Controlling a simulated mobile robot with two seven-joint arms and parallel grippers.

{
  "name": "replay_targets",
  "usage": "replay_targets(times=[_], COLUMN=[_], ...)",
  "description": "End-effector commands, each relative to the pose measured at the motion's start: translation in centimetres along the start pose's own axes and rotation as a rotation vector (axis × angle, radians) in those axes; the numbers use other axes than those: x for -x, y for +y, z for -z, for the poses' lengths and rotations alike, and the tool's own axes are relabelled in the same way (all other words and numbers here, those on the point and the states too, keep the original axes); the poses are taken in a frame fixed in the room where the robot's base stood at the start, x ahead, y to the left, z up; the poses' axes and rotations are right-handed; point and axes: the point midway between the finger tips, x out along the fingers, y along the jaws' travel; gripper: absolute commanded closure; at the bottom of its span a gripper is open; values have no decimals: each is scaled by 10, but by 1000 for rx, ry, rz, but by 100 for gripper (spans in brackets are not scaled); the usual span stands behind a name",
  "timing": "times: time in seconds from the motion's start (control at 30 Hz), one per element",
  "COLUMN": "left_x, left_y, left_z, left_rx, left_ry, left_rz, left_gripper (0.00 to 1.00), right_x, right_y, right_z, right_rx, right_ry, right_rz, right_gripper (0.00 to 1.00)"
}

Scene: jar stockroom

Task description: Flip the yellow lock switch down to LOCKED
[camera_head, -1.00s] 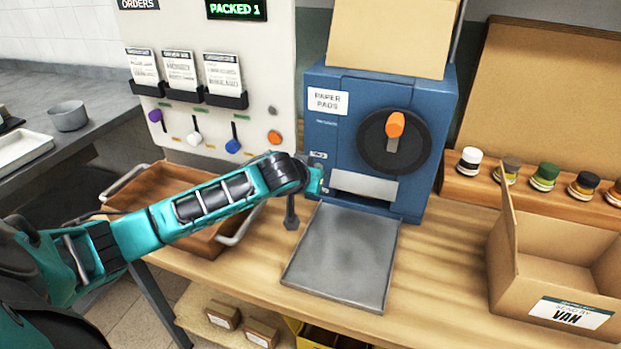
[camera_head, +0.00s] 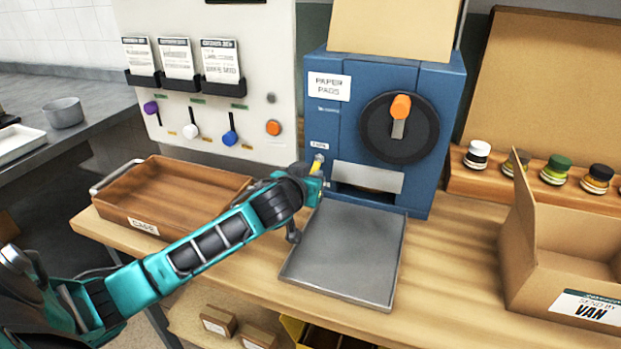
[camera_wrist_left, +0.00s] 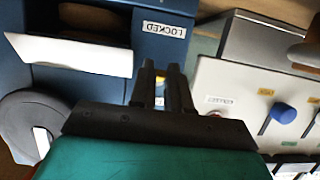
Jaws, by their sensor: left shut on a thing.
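The yellow lock switch (camera_head: 317,164) is on the left part of the front of the blue paper-pads machine (camera_head: 450,110), beside the white flap. My left gripper (camera_head: 318,177) is at the switch, partly hidden by its own wrist. In the left wrist view its two fingers (camera_wrist_left: 160,80) are shut on the switch, and only a small yellow bit (camera_wrist_left: 160,79) shows between them. The LOCKED label (camera_wrist_left: 164,29) is on the blue panel just past the fingertips. The switch's exact angle is hard to tell. My right gripper is not in view.
A grey metal tray (camera_head: 345,255) lies in front of the machine. A wooden crate (camera_head: 143,226) is to the left, behind my arm. An order panel (camera_head: 270,60) with coloured levers stands left of the machine. A cardboard box (camera_head: 530,262) is at right.

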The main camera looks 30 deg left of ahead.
Motion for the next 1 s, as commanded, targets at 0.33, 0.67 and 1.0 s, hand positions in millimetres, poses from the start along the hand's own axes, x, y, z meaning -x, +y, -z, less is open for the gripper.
replay_targets(times=[0.33,0.67,1.0], left_x=[0,1,48], left_y=[0,0,0], left_z=[0,0,0], left_rx=[-1,-1,-1], left_ry=[0,0,-2], left_rz=[1,0,-2], left_gripper=[63,57,57], right_x=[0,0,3], right_y=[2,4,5], right_z=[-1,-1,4], right_rx=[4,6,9], right_ry=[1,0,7], right_rz=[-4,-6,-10], right_gripper=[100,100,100])
